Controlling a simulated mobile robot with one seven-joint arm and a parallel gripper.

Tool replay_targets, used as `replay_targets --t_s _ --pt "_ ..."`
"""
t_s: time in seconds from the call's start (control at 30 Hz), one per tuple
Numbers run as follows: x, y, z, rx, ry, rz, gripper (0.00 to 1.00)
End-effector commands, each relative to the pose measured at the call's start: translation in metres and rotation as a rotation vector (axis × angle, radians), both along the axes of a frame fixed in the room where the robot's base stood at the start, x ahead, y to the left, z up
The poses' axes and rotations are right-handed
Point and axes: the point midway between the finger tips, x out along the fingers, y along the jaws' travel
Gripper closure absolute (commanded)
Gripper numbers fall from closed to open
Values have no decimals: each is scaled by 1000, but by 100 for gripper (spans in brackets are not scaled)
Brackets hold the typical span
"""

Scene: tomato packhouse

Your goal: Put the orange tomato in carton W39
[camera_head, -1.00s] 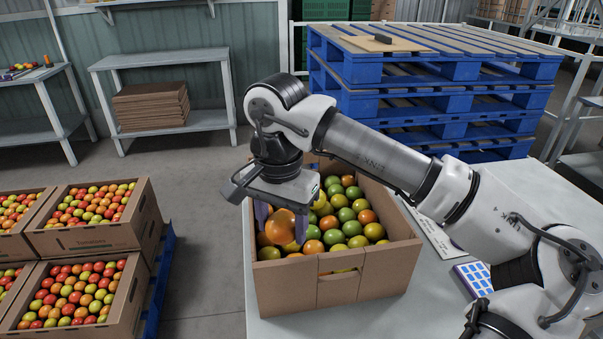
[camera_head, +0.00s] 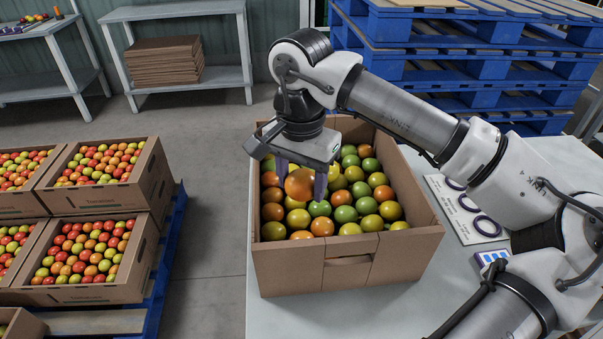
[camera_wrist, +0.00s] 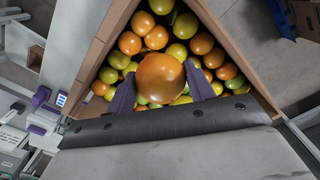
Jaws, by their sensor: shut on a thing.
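My gripper (camera_head: 302,182) is shut on an orange tomato (camera_head: 299,184). It holds the tomato above the open carton (camera_head: 345,277) of mixed green, yellow and orange tomatoes on the table. In the wrist view the orange tomato (camera_wrist: 160,78) sits between the two purple fingers, with the carton's tomatoes below and behind it. I see no readable W39 label on any carton in these frames.
Full tomato cartons (camera_head: 108,198) stand on a blue pallet (camera_head: 166,262) at the left. A card with dark rings (camera_head: 466,208) lies on the grey table (camera_head: 560,160) right of the carton. Stacked blue pallets (camera_head: 450,70) stand behind. Flat cardboard (camera_head: 165,60) lies on a shelf.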

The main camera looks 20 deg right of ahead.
Motion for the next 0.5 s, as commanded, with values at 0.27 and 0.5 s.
replay_targets --t_s 0.27,0.5 --pt "0 0 -40 1 0 1 58" --pt "0 0 -69 1 -1 1 58"
